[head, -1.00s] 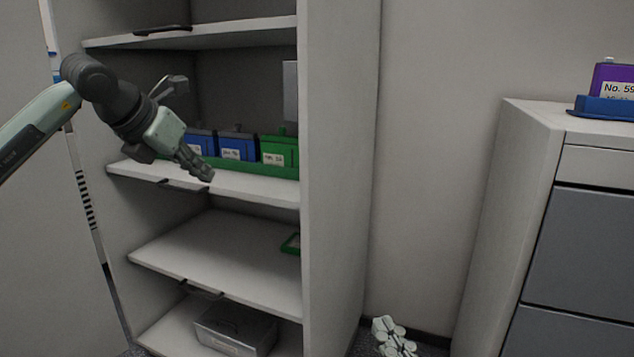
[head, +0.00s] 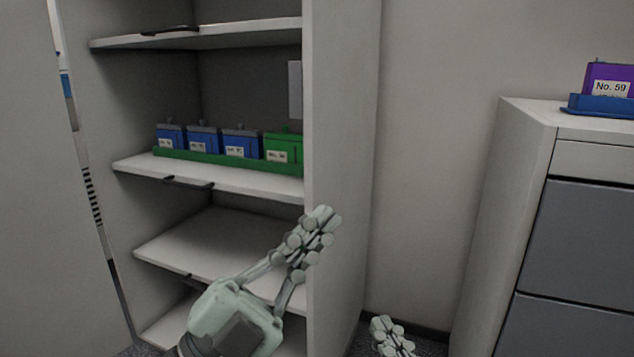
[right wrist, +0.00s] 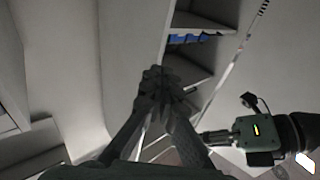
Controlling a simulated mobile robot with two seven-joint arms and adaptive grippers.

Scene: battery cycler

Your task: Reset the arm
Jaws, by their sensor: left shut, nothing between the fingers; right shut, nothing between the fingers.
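My left gripper (head: 314,238) is shut and empty, pointing up and to the right in front of the cabinet's lower shelves and right side panel. It also shows at the right in the right wrist view (right wrist: 212,138). My right gripper (head: 388,334) shows only its finger part at the bottom edge of the head view, near the floor in the picture. In the right wrist view its fingers (right wrist: 158,92) meet at the tips, with nothing held. The two grippers are apart.
The open cabinet (head: 342,130) holds a green tray (head: 205,158) with blue batteries (head: 203,139) and a green battery (head: 283,147) on a middle shelf. A purple battery (head: 608,80) sits in a blue tray (head: 598,106) on the drawer unit (head: 520,150) at right.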

